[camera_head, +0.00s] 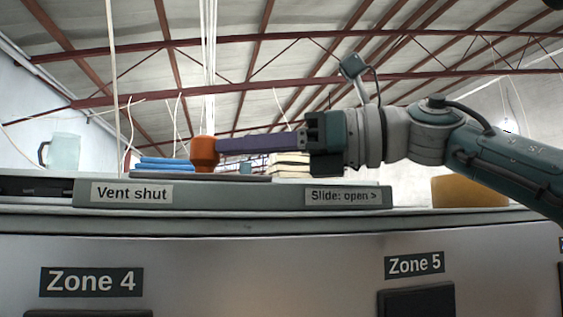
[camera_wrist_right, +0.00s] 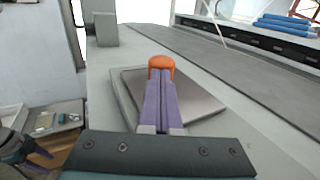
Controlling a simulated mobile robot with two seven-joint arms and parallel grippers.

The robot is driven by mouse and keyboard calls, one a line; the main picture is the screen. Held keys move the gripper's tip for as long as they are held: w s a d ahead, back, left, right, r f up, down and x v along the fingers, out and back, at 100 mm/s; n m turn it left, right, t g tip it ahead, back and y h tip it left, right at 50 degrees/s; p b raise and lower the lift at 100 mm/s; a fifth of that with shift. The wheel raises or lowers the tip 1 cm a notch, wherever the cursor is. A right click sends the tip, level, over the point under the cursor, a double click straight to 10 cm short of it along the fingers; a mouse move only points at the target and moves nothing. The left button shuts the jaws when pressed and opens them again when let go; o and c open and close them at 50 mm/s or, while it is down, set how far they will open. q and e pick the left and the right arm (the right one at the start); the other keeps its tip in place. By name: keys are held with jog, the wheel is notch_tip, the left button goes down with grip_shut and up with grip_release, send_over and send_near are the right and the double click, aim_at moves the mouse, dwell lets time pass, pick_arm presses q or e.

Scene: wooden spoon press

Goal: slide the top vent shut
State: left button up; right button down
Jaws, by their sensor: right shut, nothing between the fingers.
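A grey-green vent slide (camera_head: 235,196) lies along the machine top, with labels reading "Vent shut" (camera_head: 131,193) and "Slide: open >" (camera_head: 343,196). A dark slot (camera_head: 32,187) shows left of it. An orange knob (camera_head: 204,153) stands above the slide, over a thin dark plate (camera_head: 215,177); it also shows in the wrist view (camera_wrist_right: 161,63). My right gripper (camera_head: 220,146) is shut and empty, its purple fingers level, tips at the knob's right side. In the wrist view the fingertips (camera_wrist_right: 161,82) overlap the knob's near side; contact cannot be told for sure.
Behind the slide are blue folded items (camera_head: 165,164), a stack of pale books (camera_head: 290,165) and a glass mug (camera_head: 62,151). A tan round object (camera_head: 468,191) sits at the right. The front panel has labels Zone 4 (camera_head: 91,281) and Zone 5 (camera_head: 414,264).

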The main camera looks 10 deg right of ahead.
aim_at(208, 145)
jog(key=a, duration=0.3)
jog(key=shift+a, duration=0.3)
jog(key=shift+s+a, duration=0.1)
jog(key=shift+a, duration=0.1)
jog(key=shift+f, duration=0.1)
